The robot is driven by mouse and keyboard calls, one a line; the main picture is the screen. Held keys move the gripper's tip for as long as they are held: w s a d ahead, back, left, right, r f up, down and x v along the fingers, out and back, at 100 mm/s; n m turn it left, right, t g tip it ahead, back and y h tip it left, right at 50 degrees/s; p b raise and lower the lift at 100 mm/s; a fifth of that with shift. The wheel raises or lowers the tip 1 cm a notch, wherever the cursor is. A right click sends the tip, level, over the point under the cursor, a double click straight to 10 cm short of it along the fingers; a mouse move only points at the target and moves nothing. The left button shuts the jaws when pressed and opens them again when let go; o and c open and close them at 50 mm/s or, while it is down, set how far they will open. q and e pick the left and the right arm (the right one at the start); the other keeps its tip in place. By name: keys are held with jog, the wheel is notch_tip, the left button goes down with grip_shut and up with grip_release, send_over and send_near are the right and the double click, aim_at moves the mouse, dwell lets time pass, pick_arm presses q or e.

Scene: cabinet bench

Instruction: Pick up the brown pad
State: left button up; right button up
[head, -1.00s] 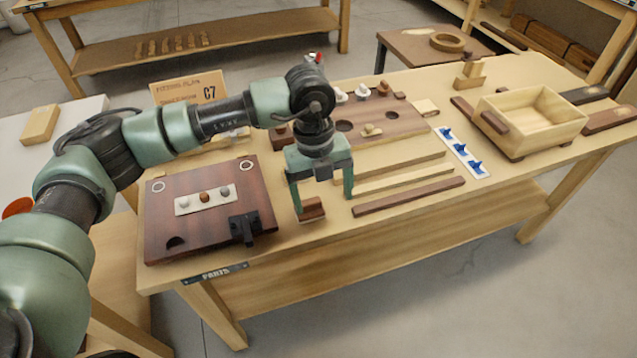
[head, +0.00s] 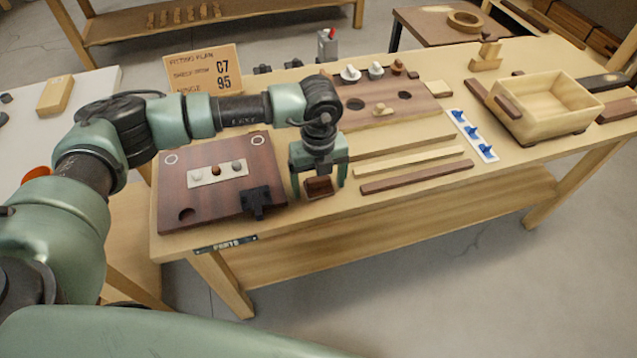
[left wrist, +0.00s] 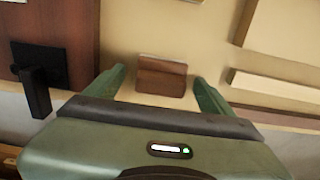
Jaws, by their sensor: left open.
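The brown pad (head: 319,188) is a small reddish-brown block on the bench top, right of the dark wooden board. In the left wrist view the brown pad (left wrist: 161,77) lies between my fingers, with bare bench on both sides of it. My left gripper (head: 319,192) points down over it, open, with one finger on each side. The left wrist view shows the gripper (left wrist: 159,77) with a gap between each finger and the pad. Whether the fingertips touch the bench is hard to tell. My right gripper is out of view.
The dark wooden board (head: 220,175) with a black fixture (head: 256,200) lies close on the left. Wooden strips (head: 415,177) lie to the right. A pegboard (head: 385,110) is behind, a blue-clip strip (head: 474,137) and an open wooden box (head: 545,103) farther right.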

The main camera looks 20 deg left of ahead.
aim_at(319, 179)
pick_arm(q)
jog(key=c, duration=1.4)
jog(key=shift+c, duration=0.2)
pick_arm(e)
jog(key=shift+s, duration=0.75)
pick_arm(q)
jog(key=shift+r, duration=0.15)
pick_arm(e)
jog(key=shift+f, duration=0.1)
